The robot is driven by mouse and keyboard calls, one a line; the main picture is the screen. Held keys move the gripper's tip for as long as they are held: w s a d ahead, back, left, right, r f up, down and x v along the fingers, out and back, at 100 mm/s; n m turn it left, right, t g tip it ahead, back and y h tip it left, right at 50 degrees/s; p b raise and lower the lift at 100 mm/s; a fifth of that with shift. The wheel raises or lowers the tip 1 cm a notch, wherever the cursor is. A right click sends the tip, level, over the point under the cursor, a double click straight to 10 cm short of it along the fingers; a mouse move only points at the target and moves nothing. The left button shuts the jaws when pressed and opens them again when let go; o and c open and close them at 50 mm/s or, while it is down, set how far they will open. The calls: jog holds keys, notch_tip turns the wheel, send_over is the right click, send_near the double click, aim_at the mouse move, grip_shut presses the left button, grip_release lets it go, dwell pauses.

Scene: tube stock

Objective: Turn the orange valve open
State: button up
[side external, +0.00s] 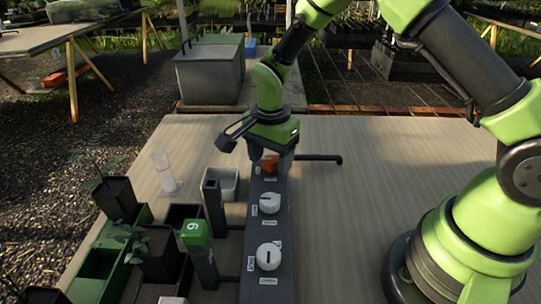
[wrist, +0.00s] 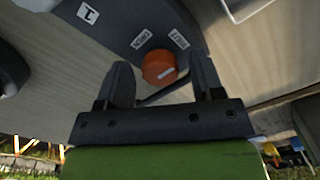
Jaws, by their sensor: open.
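The orange valve (side external: 269,164) is a round knob at the far end of a dark grey panel (side external: 267,222) on the table. My gripper (side external: 271,160) is over it, pointing down, and partly hides it in the side view. In the wrist view the orange valve (wrist: 159,67) shows between and just beyond the two fingertips of my gripper (wrist: 162,80), with a pale mark on its face. Small white labels sit beside it. The jaws are open, with a gap around the knob. I cannot tell whether a finger touches it.
Two white knobs, a middle one (side external: 269,203) and a near one (side external: 268,256), sit on the same panel. Left of it stand a green-topped post (side external: 195,232), a white tub (side external: 224,183), a clear tube (side external: 164,172) and potted plants (side external: 117,197).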

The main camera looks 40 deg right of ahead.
jog(key=shift+c, duration=0.2)
jog(key=c, duration=0.9)
jog(key=shift+n, duration=0.3)
jog(key=n, duration=0.3)
jog(key=shift+n, duration=0.3)
jog(key=n, duration=0.4)
jog(key=shift+n, duration=0.3)
jog(key=n, duration=0.9)
jog(key=shift+r, duration=0.1)
